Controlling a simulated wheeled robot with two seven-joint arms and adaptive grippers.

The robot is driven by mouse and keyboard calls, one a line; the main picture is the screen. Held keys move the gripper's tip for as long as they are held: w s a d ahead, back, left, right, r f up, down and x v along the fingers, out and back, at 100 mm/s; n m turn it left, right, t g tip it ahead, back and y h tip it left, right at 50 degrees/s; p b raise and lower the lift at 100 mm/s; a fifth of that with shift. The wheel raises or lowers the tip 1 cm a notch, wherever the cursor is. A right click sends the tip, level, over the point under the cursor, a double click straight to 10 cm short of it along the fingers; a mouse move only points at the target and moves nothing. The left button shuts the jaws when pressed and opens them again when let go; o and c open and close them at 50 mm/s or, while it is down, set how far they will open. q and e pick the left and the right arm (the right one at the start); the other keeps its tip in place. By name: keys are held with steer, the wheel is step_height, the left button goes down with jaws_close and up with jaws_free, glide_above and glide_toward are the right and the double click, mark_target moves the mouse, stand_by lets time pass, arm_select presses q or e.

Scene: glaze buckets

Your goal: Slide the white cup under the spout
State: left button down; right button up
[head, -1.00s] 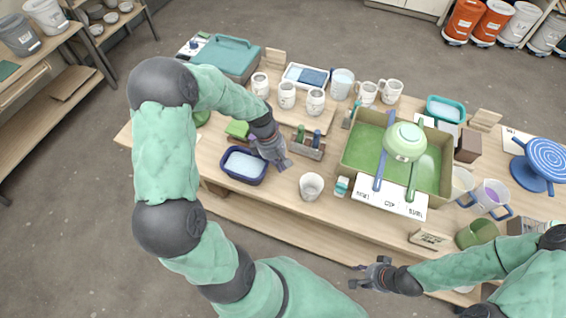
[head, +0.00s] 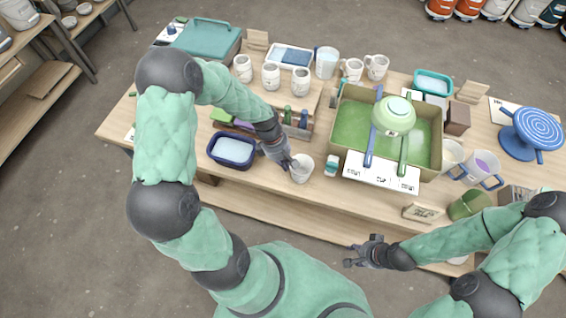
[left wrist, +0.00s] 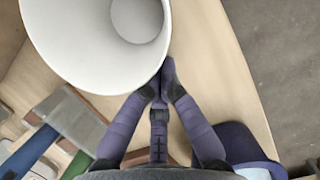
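The white cup (head: 301,172) stands upright near the table's front edge, left of the small teal-and-white box (head: 331,166). Its wide rim and empty-looking inside fill the top of the left wrist view (left wrist: 75,55). My left gripper (head: 291,163) is at the cup's left side. In the left wrist view its fingertips (left wrist: 161,82) are together with nothing between them, by the cup's outer wall; I cannot tell whether they touch. My right gripper (head: 348,254) is open and empty in front of the table. I cannot make out a spout clearly.
An olive tray (head: 435,165) carries a green bowl (head: 393,117) on blue and green bars. White labels (head: 380,177) line its front. A dark blue tub (head: 212,152) stands left of my left gripper. White mugs (head: 271,78) stand behind. A wooden caddy (head: 303,133) is close behind the cup.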

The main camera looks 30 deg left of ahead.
mark_target(309, 174)
arm_select(q)
steer(key=d, duration=0.3)
steer(key=d+p, duration=0.1)
steer(key=d, duration=0.2)
steer(key=w+d, duration=0.1)
steer(key=d, duration=0.2)
steer(key=shift+d+p, duration=0.35)
arm_select(e)
steer(key=shift+r, duration=0.85)
arm_select(q)
steer(key=shift+a, duration=0.1)
steer(key=shift+a, duration=0.3)
steer(key=shift+s+a, duration=0.1)
steer(key=shift+a, duration=1.15)
steer(key=shift+s+a+r+p, duration=0.1)
steer(key=shift+a+r+p, duration=0.2)
steer(key=shift+a+r, duration=0.5)
steer(key=p+v, duration=0.1)
steer(key=v, duration=0.7)
steer(key=shift+d+r+p, duration=0.2)
steer(key=shift+p, duration=0.2)
arm_select(e)
steer(key=shift+s+a+r, duration=0.25)
steer(key=shift+a+r, duration=0.1)
steer(key=shift+r, duration=0.25)
steer(key=shift+s+a+r, duration=0.2)
steer(key=shift+a+r, duration=0.15)
steer(key=shift+r, duration=0.2)
arm_select(q)
steer(key=shift+s, duration=0.1)
